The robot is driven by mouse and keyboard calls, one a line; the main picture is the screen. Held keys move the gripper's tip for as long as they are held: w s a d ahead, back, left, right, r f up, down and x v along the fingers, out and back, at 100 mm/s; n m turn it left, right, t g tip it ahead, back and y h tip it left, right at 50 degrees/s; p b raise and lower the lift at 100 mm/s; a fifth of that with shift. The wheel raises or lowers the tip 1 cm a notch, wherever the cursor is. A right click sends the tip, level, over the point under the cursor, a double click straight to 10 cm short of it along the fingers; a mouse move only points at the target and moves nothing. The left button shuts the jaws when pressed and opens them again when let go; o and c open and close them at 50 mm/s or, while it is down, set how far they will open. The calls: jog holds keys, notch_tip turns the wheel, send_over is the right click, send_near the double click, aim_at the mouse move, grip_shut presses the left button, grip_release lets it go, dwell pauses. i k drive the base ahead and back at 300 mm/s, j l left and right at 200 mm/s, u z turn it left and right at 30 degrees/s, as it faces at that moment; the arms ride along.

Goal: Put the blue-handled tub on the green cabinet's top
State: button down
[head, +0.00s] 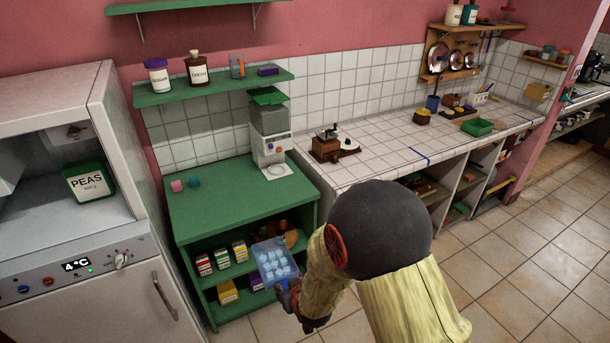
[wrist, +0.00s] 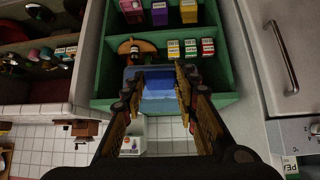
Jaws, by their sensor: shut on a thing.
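The blue-handled tub (head: 275,266) is light blue and holds several pale lumps. It is held in front of the open shelves of the green cabinet (head: 230,202), below the level of its top. My gripper (head: 288,292) is at the tub's near side. In the wrist view my gripper (wrist: 158,72) is shut on the tub's blue handle (wrist: 158,84), which lies between the fingers. The fingers hide part of the tub there. The cabinet's green top is mostly bare.
A white machine with a green lid (head: 270,140) stands at the top's back right. Small boxes (head: 222,255) fill the shelves. A fridge (head: 85,270) stands left, a tiled counter (head: 400,155) right.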

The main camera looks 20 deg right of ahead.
aim_at(219, 208)
jog(key=i+j+z, duration=0.1)
jog(key=z, duration=0.3)
jog(key=j+z, duration=0.4)
jog(key=i+j+z, duration=0.1)
jog(key=z, duration=0.3)
jog(key=j+z, duration=0.4)
